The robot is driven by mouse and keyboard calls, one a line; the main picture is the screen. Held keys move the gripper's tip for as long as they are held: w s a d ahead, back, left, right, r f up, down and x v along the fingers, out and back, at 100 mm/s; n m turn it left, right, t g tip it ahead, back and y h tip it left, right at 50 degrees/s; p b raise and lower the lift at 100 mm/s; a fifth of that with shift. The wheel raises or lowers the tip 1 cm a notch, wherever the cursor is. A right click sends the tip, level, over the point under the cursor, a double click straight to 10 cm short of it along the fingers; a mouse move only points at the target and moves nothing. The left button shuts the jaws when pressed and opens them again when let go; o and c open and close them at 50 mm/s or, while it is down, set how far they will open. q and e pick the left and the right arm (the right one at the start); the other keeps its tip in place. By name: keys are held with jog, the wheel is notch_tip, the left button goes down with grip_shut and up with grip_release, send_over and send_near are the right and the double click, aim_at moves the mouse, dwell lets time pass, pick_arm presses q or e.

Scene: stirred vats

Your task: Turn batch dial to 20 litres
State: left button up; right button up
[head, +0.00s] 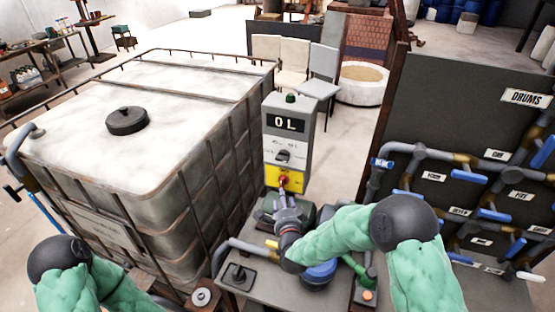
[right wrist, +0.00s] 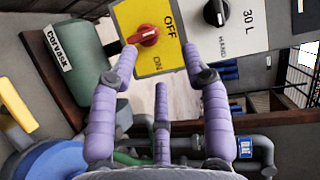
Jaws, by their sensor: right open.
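The grey control box (head: 290,125) stands beside the white tank, and its display reads "0 L". The black batch dial (head: 284,157) is on its front; in the right wrist view the dial (right wrist: 216,12) sits near the top edge, beside the labels "30 L" and "HAND". I cannot tell surely which mark it points to. Below it, a red switch (right wrist: 146,35) is on a yellow plate marked OFF and ON. My right gripper (right wrist: 160,58) is open and empty, its purple fingers in front of the box, nearer the red switch than the dial. My left gripper is out of view.
The caged white tank (head: 130,175) fills the left. A pump with a green motor (right wrist: 90,55) sits below the box. A pipe panel (head: 450,110) with blue valve handles stands at the right. Chairs (head: 318,75) are behind the box.

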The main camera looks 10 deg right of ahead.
jog(key=m+t+h, duration=0.1)
jog(key=m+t, duration=0.1)
send_near(283, 157)
jog(key=w, duration=0.5)
jog(key=w+d+f, duration=0.1)
jog(key=w, duration=0.1)
jog(key=shift+w+p, duration=0.3)
jog(key=shift+p, duration=0.1)
grip_shut()
